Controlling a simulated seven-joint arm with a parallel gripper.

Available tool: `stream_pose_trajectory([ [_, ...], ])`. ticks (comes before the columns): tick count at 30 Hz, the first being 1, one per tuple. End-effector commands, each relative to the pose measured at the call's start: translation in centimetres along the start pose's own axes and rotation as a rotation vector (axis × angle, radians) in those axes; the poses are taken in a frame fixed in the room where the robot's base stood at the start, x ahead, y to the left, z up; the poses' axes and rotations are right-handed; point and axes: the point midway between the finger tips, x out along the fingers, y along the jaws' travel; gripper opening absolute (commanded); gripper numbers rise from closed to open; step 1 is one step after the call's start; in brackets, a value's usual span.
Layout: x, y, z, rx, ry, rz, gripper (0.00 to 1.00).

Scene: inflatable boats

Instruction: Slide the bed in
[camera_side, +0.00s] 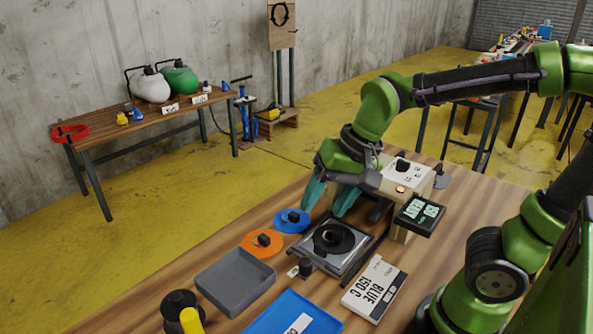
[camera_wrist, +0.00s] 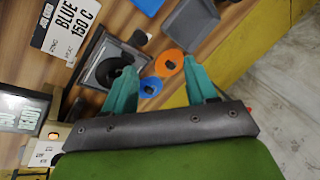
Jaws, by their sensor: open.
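The bed is a grey metal plate (camera_side: 318,258) on dark rails in front of a cream heat press (camera_side: 408,178), out in the open rather than under the press. A black round disc (camera_side: 333,238) lies on it. A black knob (camera_side: 305,266) stands at its front end. In the wrist view, the bed (camera_wrist: 92,72) and disc (camera_wrist: 110,71) are partly behind one finger. My gripper (camera_side: 329,203), with teal fingers, is open and empty above the far left side of the bed. It also shows in the wrist view (camera_wrist: 158,70). Contact with the bed cannot be made out.
A blue disc (camera_side: 292,221), an orange disc (camera_side: 262,244) and a grey tray (camera_side: 236,292) lie left of the bed. A blue tray (camera_side: 272,322) is in front. A "BLUE 150 C" card (camera_side: 375,289) lies right. A digital display (camera_side: 420,214) stands beside the press.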

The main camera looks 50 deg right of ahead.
Motion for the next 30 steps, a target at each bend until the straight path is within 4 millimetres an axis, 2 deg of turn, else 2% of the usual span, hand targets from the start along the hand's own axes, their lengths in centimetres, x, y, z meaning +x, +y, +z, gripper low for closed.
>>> stream_pose_trajectory([
  [5,2.1,-1.1,-1.1,0.454,-0.047,0.153,0.57],
  [10,3.4,-1.6,-2.2,0.923,0.013,0.288,0.57],
  [15,3.6,-1.8,-3.4,1.372,0.127,0.361,0.57],
  [18,3.1,-1.8,-3.8,1.575,0.181,0.366,0.57],
  [24,2.9,-1.5,-3.6,1.772,0.227,0.375,0.57],
  [30,4.6,-0.9,-3.3,1.787,0.231,0.378,0.57],
])
